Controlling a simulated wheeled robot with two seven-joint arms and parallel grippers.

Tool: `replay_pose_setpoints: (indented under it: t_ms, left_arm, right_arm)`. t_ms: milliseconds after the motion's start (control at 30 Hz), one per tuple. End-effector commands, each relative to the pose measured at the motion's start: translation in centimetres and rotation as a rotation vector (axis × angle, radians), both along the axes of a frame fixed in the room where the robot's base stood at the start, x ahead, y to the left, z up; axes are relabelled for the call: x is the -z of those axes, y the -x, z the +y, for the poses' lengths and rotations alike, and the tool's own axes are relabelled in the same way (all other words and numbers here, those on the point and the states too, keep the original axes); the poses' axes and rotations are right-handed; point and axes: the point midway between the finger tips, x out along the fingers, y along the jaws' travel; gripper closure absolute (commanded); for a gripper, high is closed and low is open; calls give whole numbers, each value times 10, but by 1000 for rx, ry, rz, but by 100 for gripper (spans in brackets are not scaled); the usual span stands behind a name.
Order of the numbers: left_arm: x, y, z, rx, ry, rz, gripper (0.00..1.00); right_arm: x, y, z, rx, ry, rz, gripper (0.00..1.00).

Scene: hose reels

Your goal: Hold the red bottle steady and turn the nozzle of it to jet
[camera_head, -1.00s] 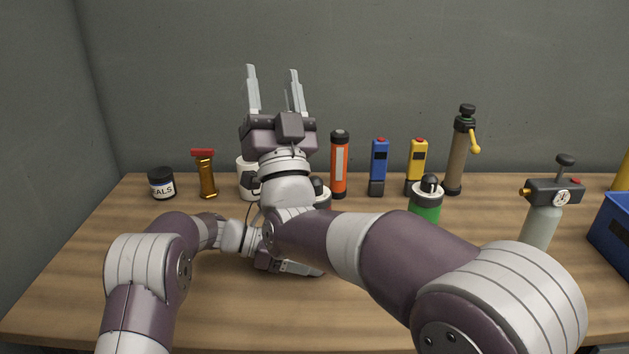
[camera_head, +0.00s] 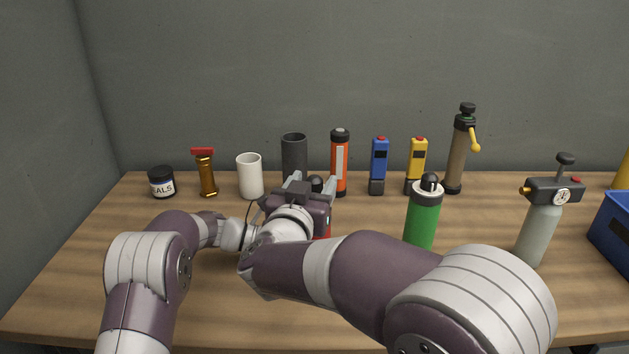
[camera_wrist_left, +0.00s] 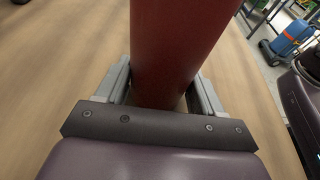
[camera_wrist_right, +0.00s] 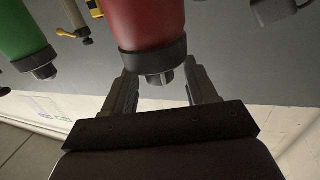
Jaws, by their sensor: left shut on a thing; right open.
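The red bottle (camera_wrist_left: 172,45) stands between my left gripper's fingers (camera_wrist_left: 160,85), which are shut on its lower body in the left wrist view. In the head view my right arm hides most of the bottle; a bit of red (camera_head: 322,231) and its dark top (camera_head: 316,183) show. In the right wrist view the bottle (camera_wrist_right: 146,22) appears upside down, with a dark collar and a small dark nozzle (camera_wrist_right: 160,78). My right gripper (camera_wrist_right: 162,90) is open, its fingers on either side of the nozzle, with gaps showing. The nozzle's marking cannot be read.
A green bottle (camera_head: 423,222) stands to the right, and a grey sprayer with a gauge (camera_head: 541,225) beyond it. Behind are a white cup (camera_head: 250,176), a dark cup (camera_head: 294,152) and an orange flashlight (camera_head: 339,165). The front left table is mostly clear.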

Motion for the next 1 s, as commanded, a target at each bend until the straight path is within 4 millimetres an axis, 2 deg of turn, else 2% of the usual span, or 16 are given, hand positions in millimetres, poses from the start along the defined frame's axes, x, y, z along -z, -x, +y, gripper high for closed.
replay_pose_setpoints:
  t_ms: [133,367,400,533,567,833,1000]
  left_arm:
    - [0,0,0,0,0,-1,50]
    - [0,0,0,0,0,0,50]
    - [0,0,0,0,0,-1,50]
    - [0,0,0,0,1,-1,50]
    - [0,0,0,0,0,-1,50]
    - [-1,0,0,0,1,-1,50]
    - [0,0,0,1,0,-1,50]
  right_arm:
    - [0,-13,-4,1,0,0,43]
    - [0,-15,-4,-1,-1,0,43]
    - [0,-15,-4,-1,-1,-1,46]
    - [0,-15,-4,-1,-1,-1,88]
    - [0,-15,-4,-1,-1,-1,94]
    - [-1,-15,-4,-21,1,-3,94]
    - [-2,-15,-5,-91,-1,-6,94]
